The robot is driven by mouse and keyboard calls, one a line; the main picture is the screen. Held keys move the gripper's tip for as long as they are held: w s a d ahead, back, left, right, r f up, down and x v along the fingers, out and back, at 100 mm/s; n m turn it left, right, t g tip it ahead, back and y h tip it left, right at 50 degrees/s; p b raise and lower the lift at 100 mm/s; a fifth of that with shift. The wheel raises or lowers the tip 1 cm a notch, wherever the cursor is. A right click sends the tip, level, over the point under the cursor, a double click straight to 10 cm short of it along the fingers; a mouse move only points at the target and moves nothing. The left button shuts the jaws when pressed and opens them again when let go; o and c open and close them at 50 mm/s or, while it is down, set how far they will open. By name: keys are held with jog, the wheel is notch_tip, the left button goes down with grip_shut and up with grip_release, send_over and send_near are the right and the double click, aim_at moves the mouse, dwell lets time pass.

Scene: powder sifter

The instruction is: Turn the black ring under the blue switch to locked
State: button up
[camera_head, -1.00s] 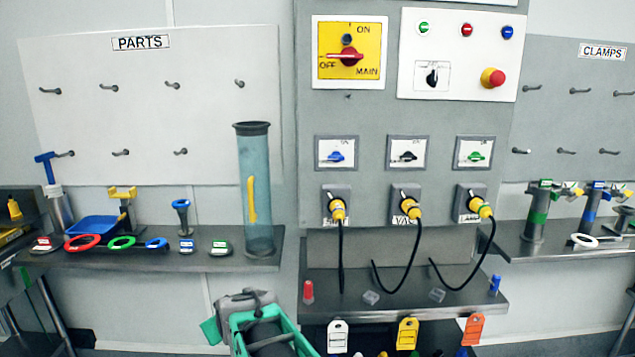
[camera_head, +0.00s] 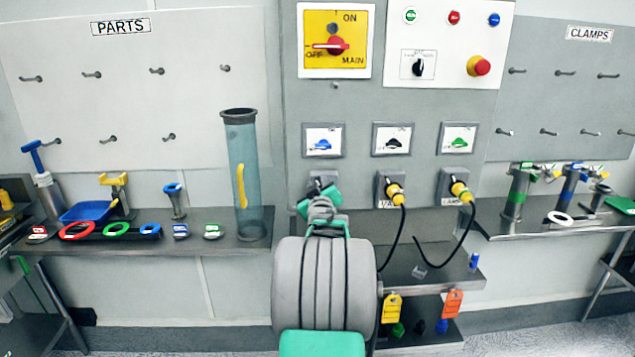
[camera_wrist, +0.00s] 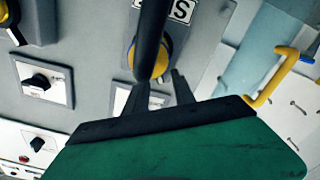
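The blue switch (camera_head: 322,145) sits on a white plate on the grey panel in the head view. The socket under it is mostly hidden behind my arm and gripper (camera_head: 318,197). In the wrist view a yellow plug (camera_wrist: 160,62) with a thick black cable (camera_wrist: 151,25) sits at that socket. The black ring cannot be made out clearly there. The two dark fingers of my gripper (camera_wrist: 161,92) stand apart just in front of the plug, with nothing seen between them. Whether they touch the plug cannot be told. The blue switch's plate is partly covered by a finger.
Two similar yellow plugs, under the black switch (camera_head: 393,143) and the green switch (camera_head: 459,142), have hanging black cables. A clear blue tube (camera_head: 244,180) stands on the left shelf (camera_head: 150,240). A metal shelf (camera_head: 445,283) is below the panel.

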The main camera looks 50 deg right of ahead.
jog(key=shift+c, duration=0.5)
grip_shut()
